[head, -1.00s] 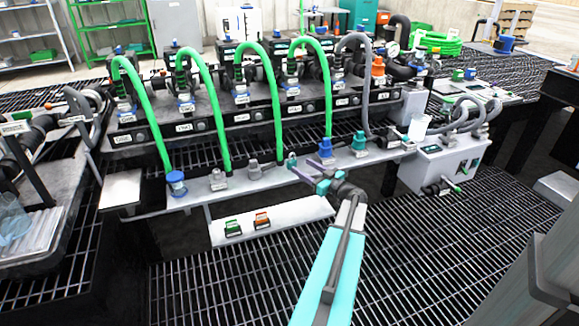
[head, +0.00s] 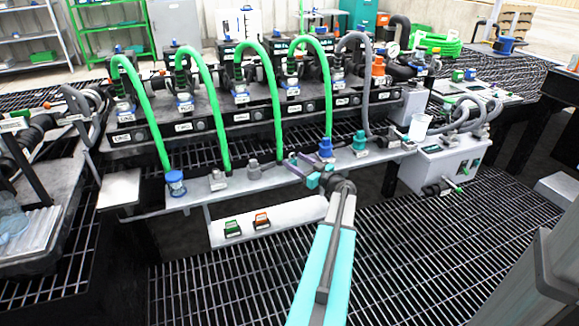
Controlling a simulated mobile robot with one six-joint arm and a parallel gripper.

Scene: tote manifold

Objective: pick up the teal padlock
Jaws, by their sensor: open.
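I cannot clearly make out a teal padlock. A small green block-like item (head: 232,228) and an orange one (head: 261,220) sit on the low white ledge, left of my arm; they are too small to tell whether they are padlocks. My gripper (head: 296,168), with teal and purple parts, is open above the front shelf (head: 208,190) and points away to the left. I see nothing held between its fingers. The gripper and wrist hide part of the shelf and the ledge's right end.
Green hoses (head: 271,95) arch from the rack to the front shelf. Grey, blue and teal couplings (head: 359,141) stand along that shelf, close to my gripper. A grey box (head: 440,165) is at right. The grated floor in front (head: 430,250) is clear.

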